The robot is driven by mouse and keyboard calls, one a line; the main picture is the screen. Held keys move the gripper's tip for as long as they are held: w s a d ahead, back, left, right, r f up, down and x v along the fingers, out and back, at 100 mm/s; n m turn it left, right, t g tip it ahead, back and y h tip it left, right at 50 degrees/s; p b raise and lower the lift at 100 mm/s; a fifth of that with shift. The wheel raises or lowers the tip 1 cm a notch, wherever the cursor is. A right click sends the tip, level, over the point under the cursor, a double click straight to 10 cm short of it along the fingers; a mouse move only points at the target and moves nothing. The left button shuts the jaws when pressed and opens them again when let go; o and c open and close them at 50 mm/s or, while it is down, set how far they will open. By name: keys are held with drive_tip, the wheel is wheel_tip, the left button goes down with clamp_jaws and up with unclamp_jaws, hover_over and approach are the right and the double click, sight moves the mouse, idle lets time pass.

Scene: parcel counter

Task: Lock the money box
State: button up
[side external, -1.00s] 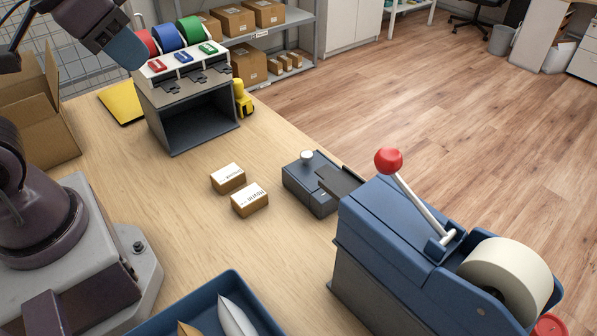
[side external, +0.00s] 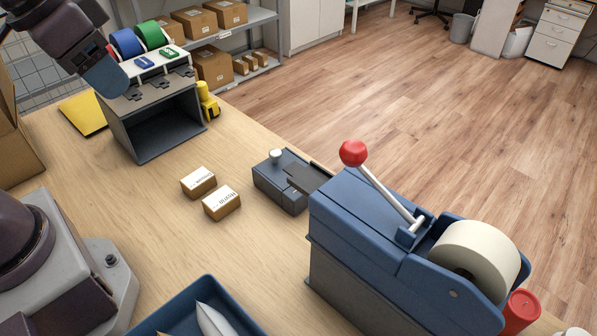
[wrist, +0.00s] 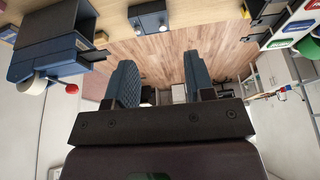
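The money box, a small dark blue-grey box (side external: 279,187), stands on the counter beside the large blue tape machine. It has a pale round knob (side external: 277,155) on top and a dark flat plate (side external: 309,178) at its right side. I cannot tell whether it is locked. The box also shows at the top of the wrist view (wrist: 150,22). My gripper (side external: 108,82) is high at the upper left, in front of the ribbon stand and away from the box. In the wrist view its two fingers (wrist: 160,75) are apart with nothing between them.
The blue tape machine (side external: 355,235) with a red-knobbed lever (side external: 353,153) stands close to the box. Two small cartons (side external: 221,204) lie left of it. The stand with ribbon rolls (side external: 160,125) is farther back. A blue tray (side external: 180,312) is in front.

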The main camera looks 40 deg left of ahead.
drive_tip(key=w+d+f+m+g, duration=0.2)
drive_tip(key=w+d+f+m, duration=0.25)
drive_tip(key=w, duration=0.45)
drive_tip(key=w+d+f+m+g, duration=0.1)
drive_tip(key=w+d+f+m, duration=0.2)
drive_tip(key=w+f+m, duration=0.4)
drive_tip(key=w+d+f+m+g, duration=0.2)
drive_tip(key=w+d+f+m, duration=0.15)
drive_tip(key=w, duration=0.65)
drive_tip(key=shift+m, duration=0.4)
drive_tip(key=f, duration=0.8)
drive_tip(key=s+f, duration=0.1)
drive_tip(key=f, duration=0.3)
drive_tip(key=shift+a+f, duration=0.15)
drive_tip(key=shift+f, duration=0.05)
drive_tip(key=shift+c, duration=0.2)
clamp_jaws()
